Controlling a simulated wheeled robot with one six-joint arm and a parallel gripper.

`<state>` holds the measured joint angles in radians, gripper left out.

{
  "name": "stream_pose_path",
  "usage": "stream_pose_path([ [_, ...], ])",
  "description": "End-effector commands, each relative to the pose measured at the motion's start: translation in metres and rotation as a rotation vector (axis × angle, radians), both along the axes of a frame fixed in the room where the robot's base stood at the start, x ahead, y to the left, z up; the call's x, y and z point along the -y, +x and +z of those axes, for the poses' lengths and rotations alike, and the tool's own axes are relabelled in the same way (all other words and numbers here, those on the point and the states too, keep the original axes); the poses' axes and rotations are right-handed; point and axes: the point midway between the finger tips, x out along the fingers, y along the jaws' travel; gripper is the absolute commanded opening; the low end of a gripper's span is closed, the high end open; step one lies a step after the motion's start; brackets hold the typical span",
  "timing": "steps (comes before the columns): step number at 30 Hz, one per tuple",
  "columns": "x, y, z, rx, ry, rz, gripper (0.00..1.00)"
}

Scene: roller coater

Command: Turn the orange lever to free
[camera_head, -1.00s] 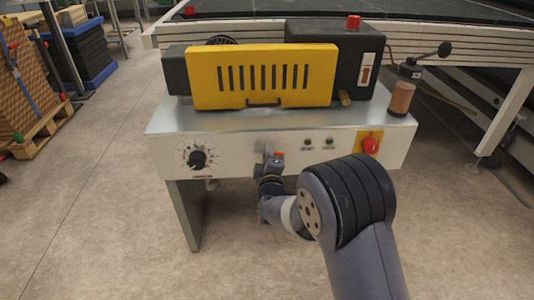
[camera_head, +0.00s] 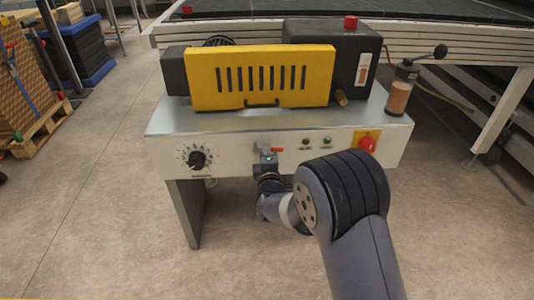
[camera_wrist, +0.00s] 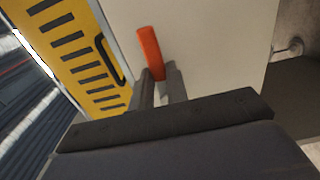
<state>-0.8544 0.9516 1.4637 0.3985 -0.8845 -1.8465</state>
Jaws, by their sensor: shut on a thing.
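The orange lever (camera_head: 277,150) is on the white front panel of the coater, below the yellow guard. In the head view its orange part points right, roughly level. My gripper (camera_head: 267,157) is at the lever, close to the panel. In the wrist view the lever (camera_wrist: 149,48) stands between the two fingers of my gripper (camera_wrist: 159,76), which are shut on it, and its free end extends beyond the fingertips. The lever's pivot and any markings around it cannot be made out.
A black dial (camera_head: 197,159) is on the panel to the left. Small buttons (camera_head: 315,142) and a red knob on a yellow plate (camera_head: 367,145) are to the right. The yellow guard (camera_head: 262,78) sits above. The floor in front is clear.

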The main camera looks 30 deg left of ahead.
Motion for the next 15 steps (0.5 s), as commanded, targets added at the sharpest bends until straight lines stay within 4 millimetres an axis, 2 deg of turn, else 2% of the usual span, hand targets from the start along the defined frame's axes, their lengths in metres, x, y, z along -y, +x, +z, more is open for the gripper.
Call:
stream_pose_path([
  [2,-0.0006,-0.0004,0.0002,0.002,-0.003,0.002,0.0],
  [3,-0.0007,-0.0004,0.0002,0.002,-0.002,0.002,0.16],
  [9,-0.0004,-0.0003,0.0002,0.001,0.0,0.001,0.32],
  [11,-0.0004,-0.0001,0.0002,0.001,-0.001,0.001,0.37],
  [15,-0.0003,-0.0001,0.0003,0.001,-0.001,0.001,0.37],
])
